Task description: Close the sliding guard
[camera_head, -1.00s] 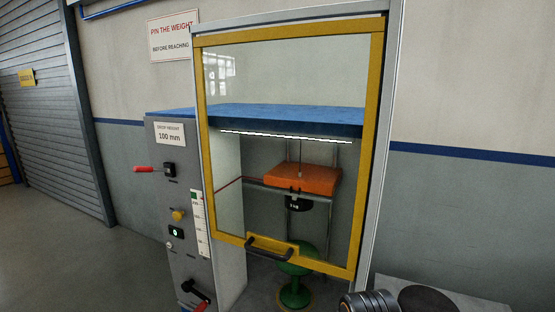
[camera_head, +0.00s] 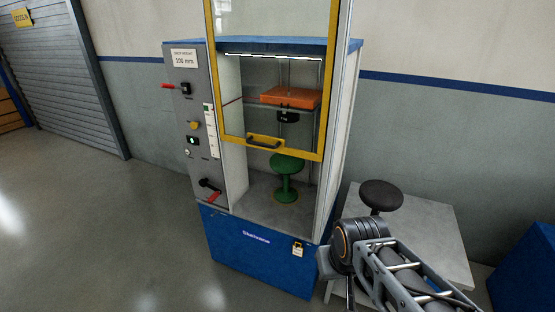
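The sliding guard (camera_head: 227,85) is a clear panel in a yellow frame on the front of the test machine. It is raised, with its bottom edge about halfway up the opening, so the lower part of the chamber is open. A dark handle (camera_head: 264,143) sits on its yellow bottom rail. My arm shows at the lower right, apart from the guard and handle. My gripper's fingers cannot be made out in this view.
The control panel (camera_head: 189,125) on the left has red-handled levers (camera_head: 214,196). A padlock (camera_head: 297,249) hangs on the blue base (camera_head: 255,262). The floor at left is clear.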

